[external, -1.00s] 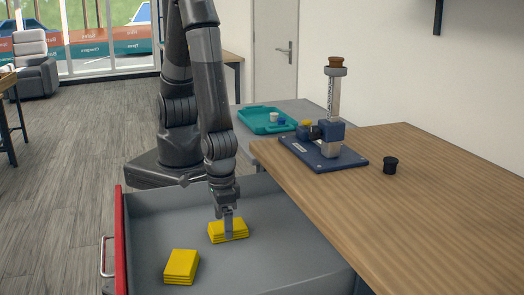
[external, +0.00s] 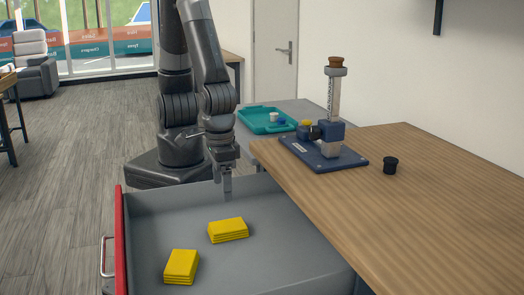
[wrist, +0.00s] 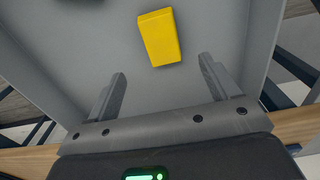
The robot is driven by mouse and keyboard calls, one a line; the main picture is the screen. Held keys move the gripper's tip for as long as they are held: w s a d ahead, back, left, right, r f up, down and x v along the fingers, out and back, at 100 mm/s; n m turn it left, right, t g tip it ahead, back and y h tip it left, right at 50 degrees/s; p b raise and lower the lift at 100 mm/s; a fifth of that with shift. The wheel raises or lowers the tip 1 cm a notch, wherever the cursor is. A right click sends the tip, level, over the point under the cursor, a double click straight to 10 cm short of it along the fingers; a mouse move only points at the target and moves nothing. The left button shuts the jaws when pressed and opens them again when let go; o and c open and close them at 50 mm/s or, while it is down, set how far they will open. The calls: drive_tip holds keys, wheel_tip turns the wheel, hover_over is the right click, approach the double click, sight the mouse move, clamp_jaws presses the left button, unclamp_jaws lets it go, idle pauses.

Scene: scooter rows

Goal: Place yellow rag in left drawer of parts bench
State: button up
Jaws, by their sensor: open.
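One folded yellow rag (external: 228,230) lies flat on the floor of the open grey drawer (external: 290,240). A second folded yellow rag (external: 181,266) lies in the same drawer, nearer the camera and to the left. My gripper (external: 227,194) is above the drawer, behind and above the first rag, apart from it and empty. In the wrist view the gripper (wrist: 161,68) has its fingers spread wide, with one yellow rag (wrist: 160,37) beyond the tips. The drawer has a red front (external: 121,240) with a metal handle.
The wooden bench top (external: 420,190) overhangs the drawer on the right. On it stand a blue-based stand (external: 335,120) and a small black cup (external: 390,165). The drawer floor around the rags is bare.

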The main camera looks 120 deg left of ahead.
drive_tip(key=w+a+r+m+t+h, duration=0.1)
drive_tip(key=w+a+r+m+t, duration=0.2)
drive_tip(key=a+r, duration=0.9)
drive_tip(key=s+a+r+m+t+y, duration=0.1)
drive_tip(key=s+a+r+m, duration=0.4)
drive_tip(key=r, duration=0.5)
drive_tip(key=s+a+t, duration=0.1)
drive_tip(key=s+a, duration=0.1)
drive_tip(key=a, duration=0.1)
drive_tip(key=shift+a+r+m+t, duration=0.25)
drive_tip(key=shift+m+t, duration=0.05)
drive_tip(key=shift+m, duration=0.1)
drive_tip(key=shift+o, duration=0.2)
drive_tip(key=shift+s, duration=0.1)
